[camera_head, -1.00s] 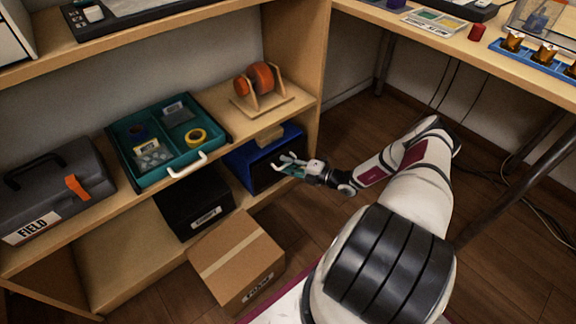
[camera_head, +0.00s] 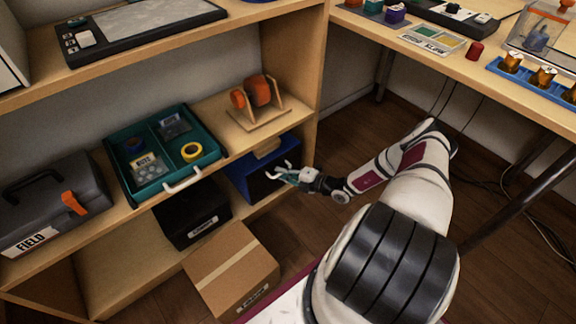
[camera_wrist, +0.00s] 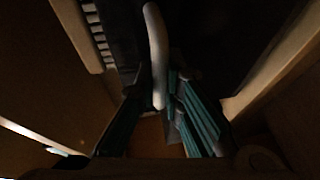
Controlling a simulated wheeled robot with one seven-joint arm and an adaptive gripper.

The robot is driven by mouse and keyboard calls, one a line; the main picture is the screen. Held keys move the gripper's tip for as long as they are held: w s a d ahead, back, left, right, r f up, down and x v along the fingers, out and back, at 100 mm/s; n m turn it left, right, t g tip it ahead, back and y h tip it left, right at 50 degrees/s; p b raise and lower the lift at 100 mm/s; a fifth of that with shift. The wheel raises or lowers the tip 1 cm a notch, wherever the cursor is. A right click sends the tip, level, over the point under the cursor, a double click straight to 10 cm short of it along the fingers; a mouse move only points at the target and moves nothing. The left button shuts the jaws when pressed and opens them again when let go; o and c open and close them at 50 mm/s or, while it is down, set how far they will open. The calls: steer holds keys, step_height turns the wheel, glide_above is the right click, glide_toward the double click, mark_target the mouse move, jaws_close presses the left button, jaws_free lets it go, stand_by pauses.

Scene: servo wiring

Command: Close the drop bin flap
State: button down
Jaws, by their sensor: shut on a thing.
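The blue drop bin (camera_head: 236,168) sits on the lower shelf at the right end, below the orange spools. Its front looks dark, and my gripper partly covers it, so the flap's exact angle is hard to tell. My gripper (camera_head: 287,174) is at the front of the bin, reaching in from the right. In the wrist view, a pale curved handle (camera_wrist: 155,35) runs down between the teal fingers of my gripper (camera_wrist: 160,88). The fingers are shut on this handle, against a dark panel.
A teal tray (camera_head: 128,183) with a yellow tape roll stands on the shelf to the left. A black box (camera_head: 180,220) and a cardboard box (camera_head: 228,270) stand below it. A shelf side panel (camera_head: 309,125) rises close to the bin's right. Floor is open to the right.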

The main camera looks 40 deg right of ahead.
steer(key=shift+w, duration=0.1)
stand_by(0.3)
steer(key=c, duration=1.7)
jaws_free()
steer(key=shift+d, duration=0.1)
steer(key=v, duration=1.2)
steer(key=shift+r, duration=0.15)
